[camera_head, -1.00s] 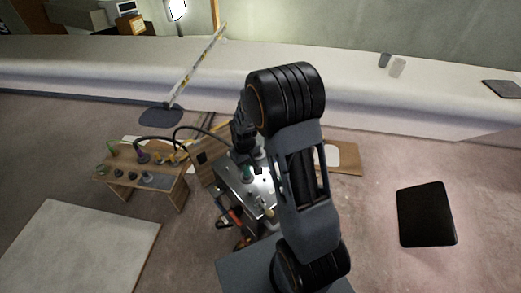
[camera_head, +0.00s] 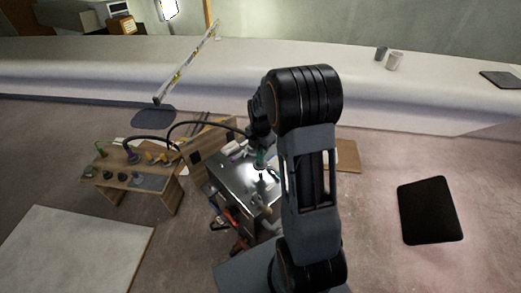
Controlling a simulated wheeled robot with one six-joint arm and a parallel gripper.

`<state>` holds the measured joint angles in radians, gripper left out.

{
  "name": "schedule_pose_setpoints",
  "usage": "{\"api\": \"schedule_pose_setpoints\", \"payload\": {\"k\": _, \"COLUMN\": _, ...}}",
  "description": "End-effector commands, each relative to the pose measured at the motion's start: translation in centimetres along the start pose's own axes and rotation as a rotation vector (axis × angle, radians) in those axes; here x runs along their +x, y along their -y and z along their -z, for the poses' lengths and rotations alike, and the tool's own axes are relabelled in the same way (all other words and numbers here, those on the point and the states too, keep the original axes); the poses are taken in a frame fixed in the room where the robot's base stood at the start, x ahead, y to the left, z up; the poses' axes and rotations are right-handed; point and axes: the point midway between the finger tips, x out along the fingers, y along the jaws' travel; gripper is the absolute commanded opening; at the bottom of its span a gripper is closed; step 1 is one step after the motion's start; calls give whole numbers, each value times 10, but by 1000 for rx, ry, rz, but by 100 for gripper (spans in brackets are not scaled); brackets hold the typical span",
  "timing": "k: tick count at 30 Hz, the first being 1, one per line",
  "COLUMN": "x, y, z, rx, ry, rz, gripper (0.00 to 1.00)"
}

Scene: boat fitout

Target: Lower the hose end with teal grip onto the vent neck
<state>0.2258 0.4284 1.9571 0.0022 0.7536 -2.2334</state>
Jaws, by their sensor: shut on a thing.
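My gripper (camera_head: 262,148) is small in view and partly hidden by my arm. It is shut on the hose end with the teal grip (camera_head: 261,160), over the metal-topped cart. A black hose (camera_head: 205,123) arches from the small wooden bench on the left to my gripper. I cannot make out the vent neck for sure. A small bright spot lies just below the teal grip, and I cannot tell whether the hose end touches anything there.
The metal cart top (camera_head: 233,177) carries pale items at its back edge. The wooden bench (camera_head: 172,198) holds several small fittings. A wooden panel (camera_head: 208,143) stands between bench and cart. A black mat (camera_head: 430,210) lies on open floor at right.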

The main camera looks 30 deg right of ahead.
Motion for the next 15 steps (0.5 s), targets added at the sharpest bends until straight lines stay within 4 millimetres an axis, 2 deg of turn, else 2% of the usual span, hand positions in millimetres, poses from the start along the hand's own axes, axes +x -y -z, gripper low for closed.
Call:
{"api": "schedule_pose_setpoints", "payload": {"k": 8, "x": 11, "y": 0, "z": -1, "rx": -21, "ry": 0, "rz": 0, "gripper": 0}}
{"api": "schedule_pose_setpoints", "payload": {"k": 15, "x": 31, "y": 1, "z": 0, "rx": -20, "ry": -1, "rz": 1, "gripper": 0}}
